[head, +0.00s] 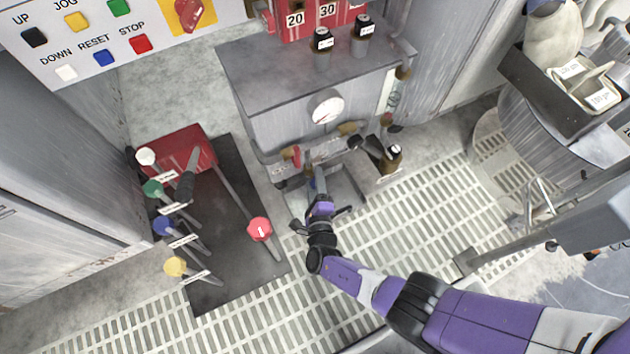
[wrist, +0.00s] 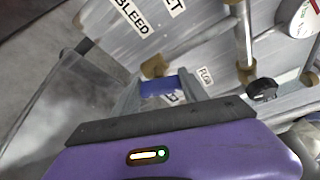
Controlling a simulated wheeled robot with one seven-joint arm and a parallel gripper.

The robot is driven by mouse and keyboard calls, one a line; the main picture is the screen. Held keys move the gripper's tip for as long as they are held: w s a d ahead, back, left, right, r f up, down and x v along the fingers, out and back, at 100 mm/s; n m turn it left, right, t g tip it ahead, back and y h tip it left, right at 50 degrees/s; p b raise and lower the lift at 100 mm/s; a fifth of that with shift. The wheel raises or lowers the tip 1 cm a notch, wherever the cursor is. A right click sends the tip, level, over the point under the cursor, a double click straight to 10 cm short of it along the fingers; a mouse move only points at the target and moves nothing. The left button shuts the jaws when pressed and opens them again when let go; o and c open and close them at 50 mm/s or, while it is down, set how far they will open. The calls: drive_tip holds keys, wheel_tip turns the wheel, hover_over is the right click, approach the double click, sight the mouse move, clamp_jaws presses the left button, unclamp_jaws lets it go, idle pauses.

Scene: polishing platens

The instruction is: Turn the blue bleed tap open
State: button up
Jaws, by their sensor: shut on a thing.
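The blue bleed tap (wrist: 157,88) shows in the wrist view between the two fingers of my gripper (wrist: 163,84). My gripper is shut on its blue handle. A plate marked BLEED (wrist: 131,17) is above and left of the tap. In the head view my gripper (head: 317,184) reaches low at the front of the grey cabinet (head: 285,125). Only a small bit of blue shows there beside the fingers. The tap's body is mostly hidden by my gripper, so I cannot tell how far the handle is turned.
A red-handled tap (head: 292,154) and a round gauge (head: 327,107) are just above my gripper. A black knob (wrist: 263,90) is to its right in the wrist view. Levers with coloured knobs, such as the red one (head: 259,229), stand at left. Floor grating (head: 425,215) is clear at right.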

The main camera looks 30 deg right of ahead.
drive_tip(key=o, duration=1.4)
drive_tip(key=shift+s, duration=0.1)
drive_tip(key=shift+p+v, duration=1.55)
drive_tip(key=shift+v, duration=2.3)
drive_tip(key=shift+c, duration=0.5)
